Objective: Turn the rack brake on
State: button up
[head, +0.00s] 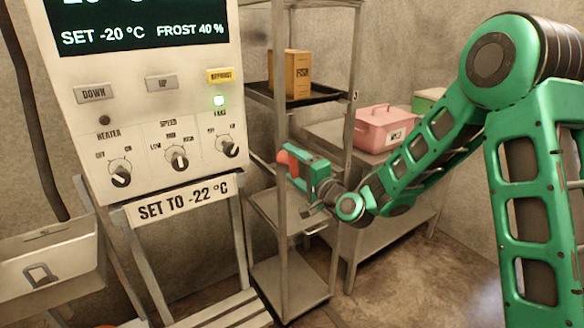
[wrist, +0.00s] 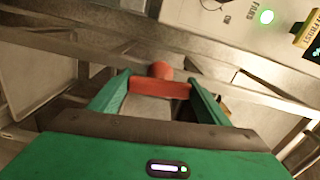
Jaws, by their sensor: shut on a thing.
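The metal rack (head: 280,45) stands right of the control panel. A red handle with a rounded knob (head: 283,157), which appears to be the rack brake, sits at the rack's near side at mid height. In the wrist view the red handle (wrist: 158,88) lies crosswise between the fingertips, with its round knob just beyond. My green gripper (head: 301,170) reaches in from the right and is shut on this handle; it also shows in the wrist view (wrist: 160,92). The handle's mount is hidden, and I cannot tell its on or off position.
A control panel (head: 150,110) with knobs and a lit green lamp stands left, close to the gripper. The rack carries a box marked fish (head: 291,73) on a dark tray. A pink bin (head: 382,128) sits on a table behind. Floor (head: 400,275) at lower right is clear.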

jog(key=shift+d+f+m, duration=0.1)
jog(key=shift+f+m, duration=0.05)
jog(key=shift+m, duration=0.45)
jog(key=shift+f, duration=0.1)
jog(key=o, duration=1.1)
jog(key=shift+c, duration=0.2)
jog(key=v, duration=1)
jog(key=shift+s+d, duration=0.2)
jog(key=shift+d, duration=0.05)
